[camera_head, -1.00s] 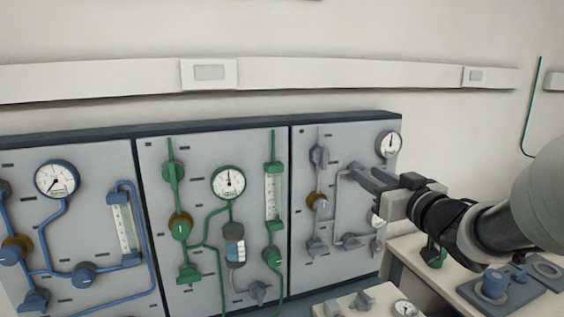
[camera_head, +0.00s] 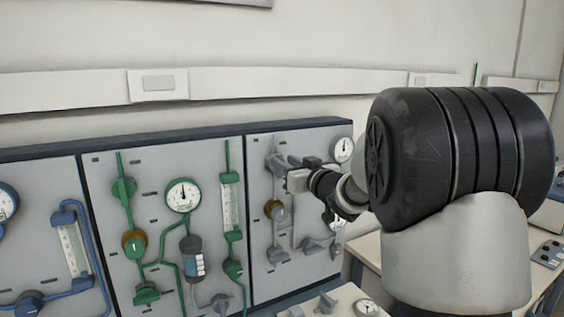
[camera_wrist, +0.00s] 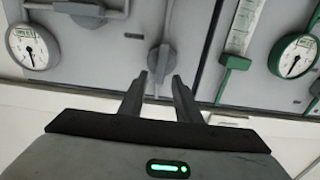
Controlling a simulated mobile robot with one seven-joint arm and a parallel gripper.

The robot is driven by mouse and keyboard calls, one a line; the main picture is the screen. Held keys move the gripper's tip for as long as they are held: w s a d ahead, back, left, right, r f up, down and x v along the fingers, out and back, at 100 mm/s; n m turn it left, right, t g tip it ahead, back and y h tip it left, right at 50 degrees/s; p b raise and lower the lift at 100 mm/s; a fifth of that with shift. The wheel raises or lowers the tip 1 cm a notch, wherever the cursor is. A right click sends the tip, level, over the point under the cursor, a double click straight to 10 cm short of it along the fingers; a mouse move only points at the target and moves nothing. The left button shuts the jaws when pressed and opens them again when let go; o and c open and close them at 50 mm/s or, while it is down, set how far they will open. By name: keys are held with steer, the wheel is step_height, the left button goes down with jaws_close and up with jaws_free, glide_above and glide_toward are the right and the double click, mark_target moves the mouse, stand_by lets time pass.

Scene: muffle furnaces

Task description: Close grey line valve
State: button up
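The grey line panel (camera_head: 258,285) is the rightmost wall panel in the head view. Its upper-left grey valve knob (camera_wrist: 159,58) shows in the wrist view, just ahead of my fingertips and roughly in line with the gap between them. My gripper (camera_wrist: 162,80) is open and empty, its two fingers apart. In the head view my gripper (camera_head: 280,165) is at the upper left of the grey panel and partly hides that knob. I cannot tell whether the fingers touch it. A grey valve with a brass collar (camera_head: 274,210) sits lower on the same line.
The green line panel (camera_head: 105,225) adjoins on the left. Grey gauges (camera_head: 344,149) and lower grey knobs (camera_head: 277,255) surround the reach area. A bench (camera_head: 345,295) with small fittings stands below. A green flowmeter (camera_wrist: 243,28) is close by in the wrist view.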

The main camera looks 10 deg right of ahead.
steer(key=shift+w+a, duration=0.2)
steer(key=shift+w, duration=0.5)
jaws_close()
